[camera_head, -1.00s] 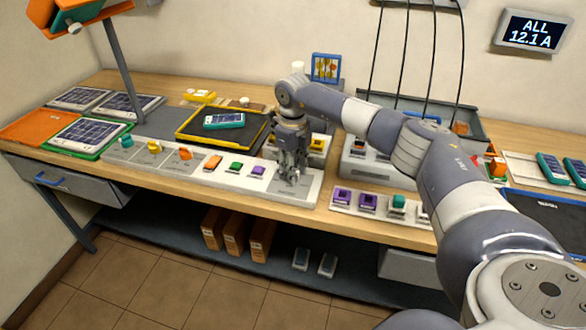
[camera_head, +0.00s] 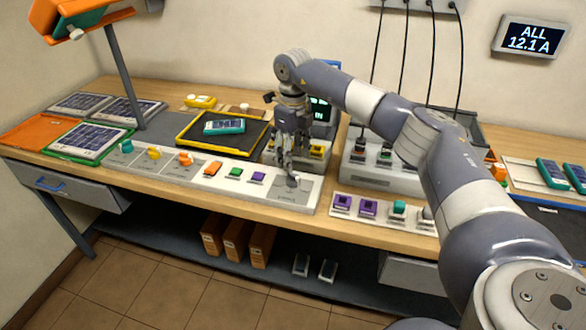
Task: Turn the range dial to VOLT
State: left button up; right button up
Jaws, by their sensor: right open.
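A long white control panel (camera_head: 140,163) runs along the front of the workbench. At its right end is a grey plate (camera_head: 290,195) with a small grey knob (camera_head: 293,181), which looks like the range dial. Its lettering and pointing direction are too small to read. My right gripper (camera_head: 285,168) points down over this end of the panel, open, its fingertips just above and left of the knob. I cannot tell whether they touch it. My left gripper is not in view.
Orange, green and purple switches (camera_head: 235,173) lie left of the gripper. Behind it are a black tray with a teal meter (camera_head: 224,126) and a screen with green marks (camera_head: 320,108). Purple blocks (camera_head: 342,201) sit to the right.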

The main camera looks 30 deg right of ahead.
aim_at(293, 174)
notch_tip(293, 174, up, 5)
dwell(0.7)
